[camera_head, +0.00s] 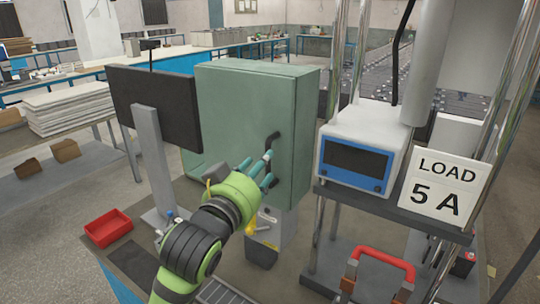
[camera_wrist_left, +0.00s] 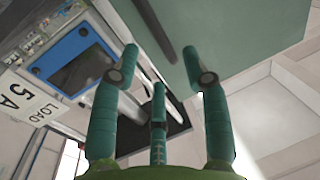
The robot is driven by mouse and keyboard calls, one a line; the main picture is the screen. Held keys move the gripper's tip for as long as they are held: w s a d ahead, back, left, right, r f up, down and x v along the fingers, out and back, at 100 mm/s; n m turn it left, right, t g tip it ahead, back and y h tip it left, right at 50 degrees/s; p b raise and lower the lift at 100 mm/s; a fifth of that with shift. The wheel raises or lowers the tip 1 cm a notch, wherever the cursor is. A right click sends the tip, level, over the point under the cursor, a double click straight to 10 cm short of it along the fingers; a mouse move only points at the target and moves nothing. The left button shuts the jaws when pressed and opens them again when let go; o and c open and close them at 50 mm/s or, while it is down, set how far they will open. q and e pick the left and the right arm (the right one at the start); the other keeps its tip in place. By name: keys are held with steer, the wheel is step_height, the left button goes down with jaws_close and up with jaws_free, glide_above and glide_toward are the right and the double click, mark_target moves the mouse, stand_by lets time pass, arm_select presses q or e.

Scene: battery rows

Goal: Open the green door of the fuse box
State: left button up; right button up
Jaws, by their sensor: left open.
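The green door (camera_head: 232,125) of the fuse box faces me in the head view and looks shut. A dark handle (camera_head: 273,143) stands out near its right side. My left gripper (camera_head: 262,168) is open, with its teal fingers just below and in front of the handle. In the left wrist view the spread fingertips (camera_wrist_left: 160,62) point toward the door surface (camera_wrist_left: 235,28), and the dark handle bar (camera_wrist_left: 156,27) lies beyond and between them. I see no clear contact with the handle. The fingers hold nothing. My right gripper is not in view.
A white and blue instrument (camera_head: 357,155) and a "LOAD 5 A" sign (camera_head: 444,188) stand on a shelf close to the right. A dark panel (camera_head: 155,105) is left of the box. A red tray (camera_head: 108,228) lies lower left.

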arm_select(q)
steer(key=shift+p+x, duration=0.95)
steer(key=shift+x, duration=2.2)
steer(key=shift+f, duration=0.1)
jaws_close()
